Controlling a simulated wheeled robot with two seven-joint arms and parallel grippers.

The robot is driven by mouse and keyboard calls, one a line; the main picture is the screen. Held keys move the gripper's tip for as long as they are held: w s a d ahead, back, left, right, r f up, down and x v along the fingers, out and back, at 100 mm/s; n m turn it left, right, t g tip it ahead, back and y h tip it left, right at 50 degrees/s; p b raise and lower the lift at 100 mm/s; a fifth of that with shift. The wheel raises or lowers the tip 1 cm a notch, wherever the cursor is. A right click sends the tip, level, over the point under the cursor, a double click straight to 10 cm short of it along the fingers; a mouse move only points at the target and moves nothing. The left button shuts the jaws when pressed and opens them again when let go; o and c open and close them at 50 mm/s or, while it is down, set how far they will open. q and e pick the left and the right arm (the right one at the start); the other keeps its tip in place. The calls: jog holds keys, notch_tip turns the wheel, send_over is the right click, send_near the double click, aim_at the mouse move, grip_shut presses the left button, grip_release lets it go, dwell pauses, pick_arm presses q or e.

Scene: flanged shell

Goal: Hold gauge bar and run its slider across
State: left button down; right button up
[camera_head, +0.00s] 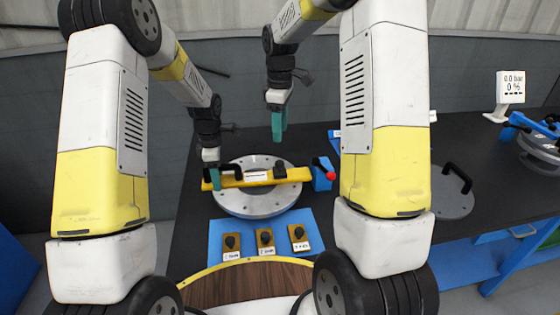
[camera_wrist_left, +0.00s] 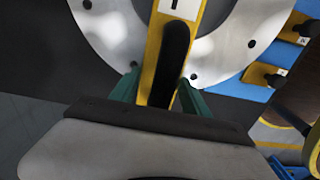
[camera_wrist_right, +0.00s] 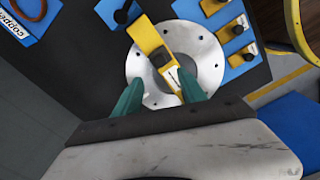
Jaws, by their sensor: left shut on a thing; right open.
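The yellow gauge bar (camera_head: 258,178) lies across a round silver flange (camera_head: 243,205). Its black handle (camera_wrist_left: 175,52) is near the bar's left end in the head view. The slider, a dark block (camera_head: 279,171), sits right of the bar's middle; it also shows in the right wrist view (camera_wrist_right: 160,57). My left gripper (camera_head: 215,178) is shut on the gauge bar at its handle end, with the green fingers on both sides of it in the left wrist view (camera_wrist_left: 158,92). My right gripper (camera_head: 280,122) is open and empty, above and behind the bar.
A blue board (camera_head: 226,228) with several yellow black-knobbed blocks lies in front of the flange. A blue block with a red ball (camera_head: 331,176) stands beside the bar's right end. A grey handled disc (camera_head: 449,205) and a small display (camera_head: 510,86) are farther right.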

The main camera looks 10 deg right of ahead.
aim_at(280, 162)
notch_tip(280, 162, down, 12)
jog(key=shift+f, duration=0.1)
dwell(0.4)
grip_shut()
jog(key=shift+w, duration=0.1)
dwell(1.2)
